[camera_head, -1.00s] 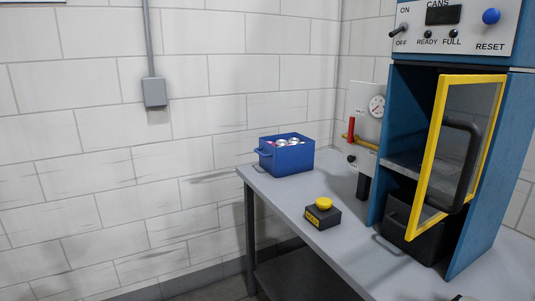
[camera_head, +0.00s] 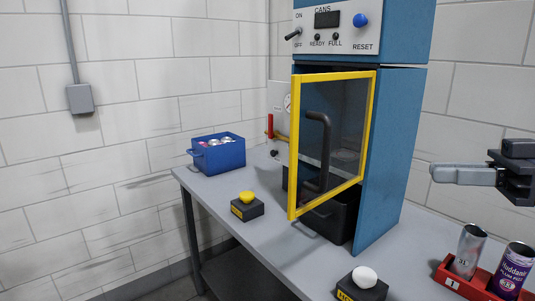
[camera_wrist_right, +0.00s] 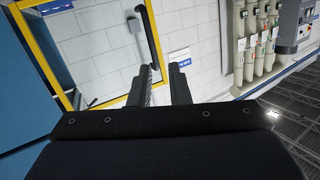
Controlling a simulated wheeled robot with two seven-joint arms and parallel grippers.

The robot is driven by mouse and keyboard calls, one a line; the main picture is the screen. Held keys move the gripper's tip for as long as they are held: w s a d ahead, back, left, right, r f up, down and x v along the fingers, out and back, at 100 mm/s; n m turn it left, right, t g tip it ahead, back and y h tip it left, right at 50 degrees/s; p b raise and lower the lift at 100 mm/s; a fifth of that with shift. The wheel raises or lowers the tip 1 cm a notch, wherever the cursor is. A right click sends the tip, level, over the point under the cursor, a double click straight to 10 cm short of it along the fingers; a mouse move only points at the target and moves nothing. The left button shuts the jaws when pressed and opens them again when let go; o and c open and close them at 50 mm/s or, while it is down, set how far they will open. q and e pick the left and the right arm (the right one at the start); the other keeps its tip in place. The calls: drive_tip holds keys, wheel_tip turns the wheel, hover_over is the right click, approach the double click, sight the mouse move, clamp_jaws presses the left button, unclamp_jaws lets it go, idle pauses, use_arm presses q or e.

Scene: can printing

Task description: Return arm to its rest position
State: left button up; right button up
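My right gripper (camera_head: 436,173) is at the right edge of the head view, in the air to the right of the blue machine (camera_head: 390,150) and above the red tray. It points left and is apart from everything. In the right wrist view its two fingers (camera_wrist_right: 160,78) stand apart with nothing between them. The machine's yellow-framed door (camera_head: 370,130) stands ajar; part of it (camera_wrist_right: 50,50) also shows in the right wrist view. My left gripper is not in view.
The red tray (camera_head: 450,281) holds a bare metal can (camera_head: 468,250) and a purple can (camera_head: 513,270). A yellow-button box (camera_head: 246,208), a white-button box (camera_head: 362,285) and a blue crate (camera_head: 222,156) with cans stand on the grey table (camera_head: 285,255). A black bin (camera_head: 335,218) sits behind the door.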

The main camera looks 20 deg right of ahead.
drive_tip(key=w+a+f+m+g+h+p, duration=0.25)
drive_tip(key=a+f+m+h+p, duration=0.2)
drive_tip(key=a+f, duration=0.7)
drive_tip(key=s+a+f+m+g+h, duration=0.1)
drive_tip(key=s+a+f+m, duration=0.1)
drive_tip(key=f, duration=0.6)
drive_tip(key=s+a+f+m+g+h+p, duration=0.1)
drive_tip(key=a+f, duration=0.3)
drive_tip(key=f, duration=0.5)
drive_tip(key=shift+s+f+m+g+h, duration=0.2)
drive_tip(key=shift+s+m+g+h, duration=0.4)
drive_tip(key=shift+m+g, duration=0.2)
